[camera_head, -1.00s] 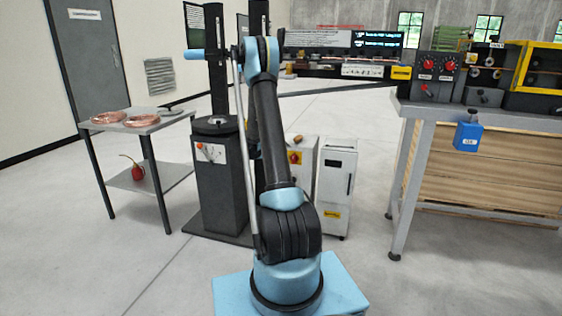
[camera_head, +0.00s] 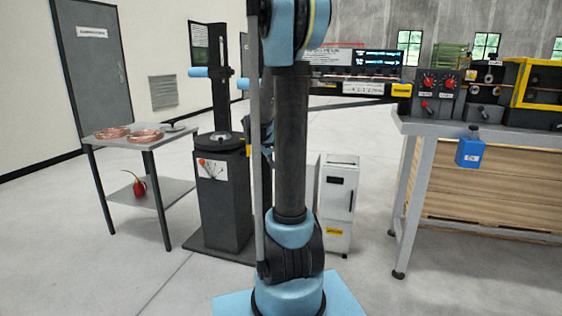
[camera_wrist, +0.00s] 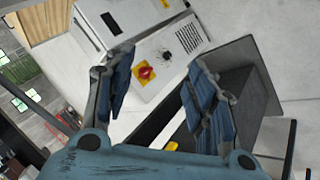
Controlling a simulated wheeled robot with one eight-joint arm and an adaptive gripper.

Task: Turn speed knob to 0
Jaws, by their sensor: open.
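In the wrist view my gripper (camera_wrist: 160,60) is open and empty, with its two blue-padded fingers wide apart. Between and beyond the fingers is a light grey control box (camera_wrist: 178,30). In the head view my arm covers most of this box, and my gripper is hidden. Two red knobs (camera_head: 438,83) show on the bench machine at right. I cannot tell which knob sets the speed, and no scale is readable.
A dark pedestal machine (camera_head: 222,210) stands left of my arm, and a white cabinet (camera_head: 338,205) right of it. A side table (camera_head: 150,138) holds copper coils (camera_head: 113,133). Open floor lies between.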

